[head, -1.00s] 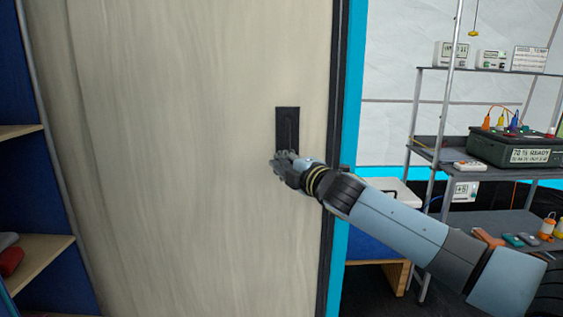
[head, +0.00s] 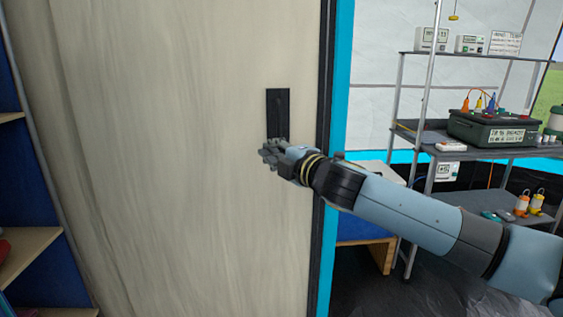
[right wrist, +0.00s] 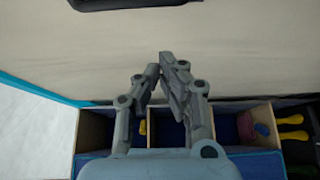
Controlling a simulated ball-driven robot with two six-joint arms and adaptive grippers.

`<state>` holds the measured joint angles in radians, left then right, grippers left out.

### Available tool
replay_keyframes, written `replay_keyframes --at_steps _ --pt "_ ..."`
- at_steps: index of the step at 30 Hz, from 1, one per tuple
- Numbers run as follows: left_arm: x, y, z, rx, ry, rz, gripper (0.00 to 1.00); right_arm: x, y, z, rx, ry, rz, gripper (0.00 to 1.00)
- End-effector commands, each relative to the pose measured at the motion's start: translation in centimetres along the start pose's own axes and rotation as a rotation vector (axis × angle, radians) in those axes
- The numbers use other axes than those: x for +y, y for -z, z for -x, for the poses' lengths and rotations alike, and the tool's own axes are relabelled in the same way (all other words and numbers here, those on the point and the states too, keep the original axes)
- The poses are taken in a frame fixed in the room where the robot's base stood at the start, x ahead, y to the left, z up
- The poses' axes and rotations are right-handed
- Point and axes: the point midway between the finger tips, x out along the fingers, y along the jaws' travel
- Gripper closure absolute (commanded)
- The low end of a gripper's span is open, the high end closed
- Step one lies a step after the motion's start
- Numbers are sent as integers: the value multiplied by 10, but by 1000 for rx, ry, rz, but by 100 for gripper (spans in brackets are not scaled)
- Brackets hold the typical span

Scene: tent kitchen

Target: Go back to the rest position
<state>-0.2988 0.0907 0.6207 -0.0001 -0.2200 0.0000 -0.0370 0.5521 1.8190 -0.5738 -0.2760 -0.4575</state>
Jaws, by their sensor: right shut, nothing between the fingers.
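My right gripper (head: 270,154) is in front of a pale wooden door panel (head: 180,150), just below and left of the panel's dark recessed handle (head: 278,112). The right wrist view also shows the right gripper (right wrist: 158,70), its fingers close together and empty. There the handle (right wrist: 112,3) appears only at the top edge, apart from the fingers. In the head view I cannot tell the exact gap between fingertips and panel. My left gripper is in neither view.
A metal shelf rack (head: 425,140) stands at the right, with a dark green case (head: 490,128) on it. An open shelf (head: 30,255) is at the left. In the right wrist view, wooden compartments (right wrist: 257,108) lie beyond the gripper.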

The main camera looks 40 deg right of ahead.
Motion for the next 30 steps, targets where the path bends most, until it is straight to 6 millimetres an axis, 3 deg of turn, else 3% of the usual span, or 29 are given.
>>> replay_keyframes --at_steps 3,7,17,20,23,26,30 --pt "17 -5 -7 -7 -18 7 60 -3 0 23 3 3 4 100" --pt "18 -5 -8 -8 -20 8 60 -1 0 38 1 2 3 100" --pt "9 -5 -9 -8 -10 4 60 0 0 46 0 0 -2 100" --pt "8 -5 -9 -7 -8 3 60 -9 3 50 -7 13 -25 100" --pt "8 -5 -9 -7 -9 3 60 -48 -5 55 -51 77 -66 100" --pt "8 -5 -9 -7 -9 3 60 -114 -20 67 -118 194 -140 100" --pt "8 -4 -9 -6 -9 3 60 -227 -36 105 -230 392 -282 100"
